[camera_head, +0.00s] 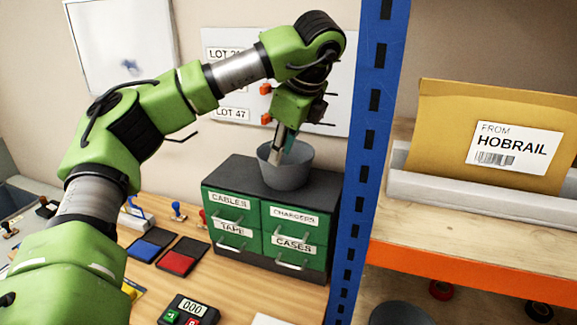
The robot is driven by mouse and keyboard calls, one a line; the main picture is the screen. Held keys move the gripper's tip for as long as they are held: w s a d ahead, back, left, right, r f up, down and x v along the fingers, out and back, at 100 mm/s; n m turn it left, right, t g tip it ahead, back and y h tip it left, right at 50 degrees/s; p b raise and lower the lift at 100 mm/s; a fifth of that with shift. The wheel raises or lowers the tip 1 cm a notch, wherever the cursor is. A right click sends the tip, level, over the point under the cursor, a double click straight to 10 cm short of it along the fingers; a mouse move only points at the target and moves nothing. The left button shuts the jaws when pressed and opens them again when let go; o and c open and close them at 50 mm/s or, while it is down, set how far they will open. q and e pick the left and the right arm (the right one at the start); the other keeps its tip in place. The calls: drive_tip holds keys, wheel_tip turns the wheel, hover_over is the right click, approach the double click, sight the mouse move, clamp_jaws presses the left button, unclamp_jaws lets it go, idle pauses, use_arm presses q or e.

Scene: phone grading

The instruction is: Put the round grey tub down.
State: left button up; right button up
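The round grey tub (286,176) is upright at the top of the dark drawer cabinet (236,178). It appears to rest on the cabinet's top, but I cannot tell whether a small gap is under it. My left gripper (282,148) points down at the tub, with its fingers at the rim and partly in the tub's mouth. The fingers are close together, but whether they are shut on the tub's wall is unclear. My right gripper is not in view.
The cabinet has green labelled drawers. A blue rack post (366,150) stands close on its right.

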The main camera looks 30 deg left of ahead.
sight(270, 184)
use_arm(q)
drive_tip(key=x, duration=0.6)
drive_tip(key=shift+w, duration=0.3)
drive_tip(key=shift+a+f, duration=0.1)
drive_tip(key=shift+f, duration=0.05)
drive_tip(key=shift+w+a+f, duration=0.1)
drive_tip(key=shift+a+f, duration=0.15)
drive_tip(key=shift+f, duration=0.25)
drive_tip(key=p+x, duration=0.2)
drive_tip(key=x, duration=0.1)
drive_tip(key=shift+w+a, duration=0.2)
drive_tip(key=shift+w, duration=0.1)
drive_tip(key=shift+a+f, duration=0.15)
drive_tip(key=shift+f, duration=0.2)
drive_tip(key=c, duration=0.6)
clamp_jaws()
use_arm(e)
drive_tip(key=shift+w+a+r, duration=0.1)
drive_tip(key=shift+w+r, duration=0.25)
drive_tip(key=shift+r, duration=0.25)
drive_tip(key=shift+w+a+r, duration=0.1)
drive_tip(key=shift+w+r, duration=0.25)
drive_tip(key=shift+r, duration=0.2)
